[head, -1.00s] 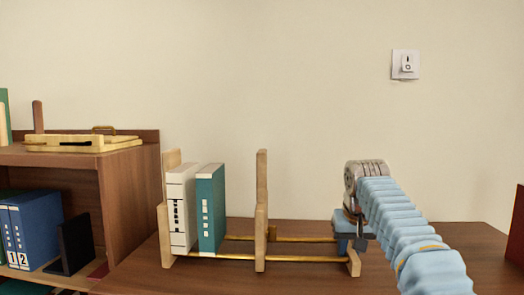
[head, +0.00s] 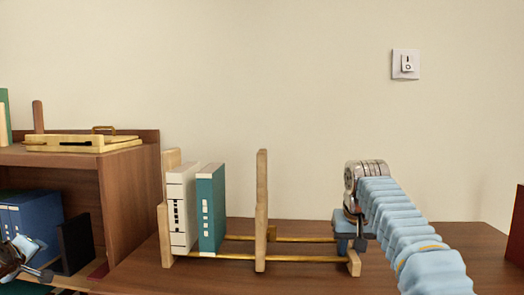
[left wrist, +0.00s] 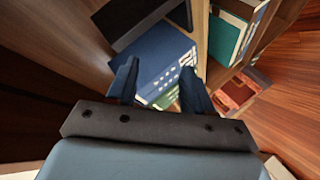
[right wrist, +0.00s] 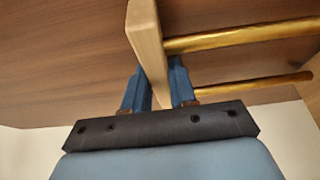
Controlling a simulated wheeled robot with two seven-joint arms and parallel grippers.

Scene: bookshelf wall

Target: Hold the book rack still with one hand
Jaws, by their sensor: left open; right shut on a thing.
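The book rack (head: 261,215) stands on the brown desk, with pale wooden uprights and two brass rods. A white book (head: 180,215) and a teal book (head: 211,208) stand between its left end and the middle upright. My right gripper (head: 350,240) is at the rack's right end. In the right wrist view, its fingers (right wrist: 158,88) are shut on the pale wooden end piece (right wrist: 147,40), one on each side. My left gripper (head: 38,270) is at the lower left by the shelf. In the left wrist view its fingers (left wrist: 162,85) are open and empty, near blue binders (left wrist: 155,58).
A brown shelf unit (head: 130,190) stands left of the rack and holds blue binders (head: 38,222) and a dark upright panel (head: 76,245). A wooden tray (head: 85,142) lies on top. A light switch (head: 405,64) is on the wall. The rack's right half holds no books.

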